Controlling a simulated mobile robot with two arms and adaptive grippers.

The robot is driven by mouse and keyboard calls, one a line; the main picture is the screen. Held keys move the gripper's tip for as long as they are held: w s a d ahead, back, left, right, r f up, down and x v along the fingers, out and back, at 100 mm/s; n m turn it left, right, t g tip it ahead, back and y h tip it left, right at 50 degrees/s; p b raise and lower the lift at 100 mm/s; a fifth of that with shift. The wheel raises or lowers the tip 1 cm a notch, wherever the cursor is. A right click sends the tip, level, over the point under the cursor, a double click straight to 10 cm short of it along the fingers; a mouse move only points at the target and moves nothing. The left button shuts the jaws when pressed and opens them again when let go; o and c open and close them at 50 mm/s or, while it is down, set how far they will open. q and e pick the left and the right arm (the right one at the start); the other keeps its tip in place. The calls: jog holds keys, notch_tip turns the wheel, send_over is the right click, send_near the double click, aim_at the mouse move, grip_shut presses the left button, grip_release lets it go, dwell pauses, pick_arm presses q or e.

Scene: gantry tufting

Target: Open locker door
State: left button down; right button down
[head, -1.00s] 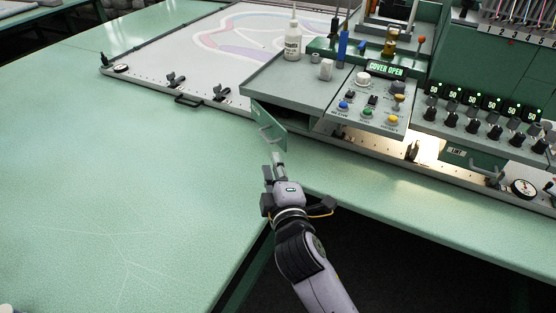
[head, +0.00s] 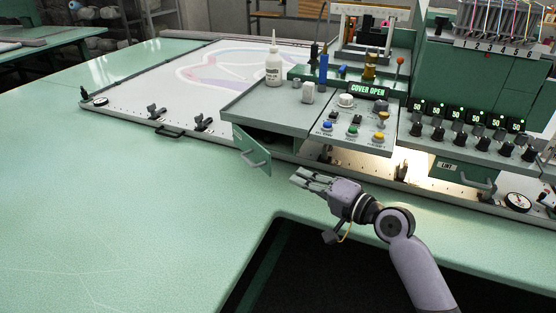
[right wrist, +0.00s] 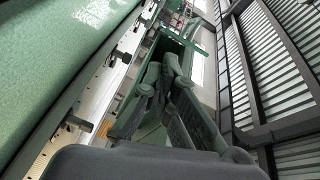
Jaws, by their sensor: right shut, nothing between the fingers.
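The locker door (head: 252,149) is a small green panel with a grey bar handle (head: 256,158). In the head view it stands swung out at the left front corner of the grey control console, with a dark opening (head: 283,141) behind it. My right gripper (head: 297,177) is shut and empty, just right of the door and apart from its handle. In the right wrist view my dark fingers (right wrist: 170,75) are together; I cannot clearly pick out the door there. My left gripper is not in view.
The control console (head: 352,143) with knobs and buttons is to the right. The green table (head: 120,215) is clear at left; a dark gap (head: 300,270) lies at the front.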

jog(key=w+a+r+m+y, duration=0.1)
jog(key=w+a+r+m, duration=0.1)
jog(key=w+a, duration=0.3)
jog(key=shift+w+a+r+m+p, duration=0.2)
jog(key=shift+w+m+p, duration=0.2)
jog(key=shift+w, duration=0.75)
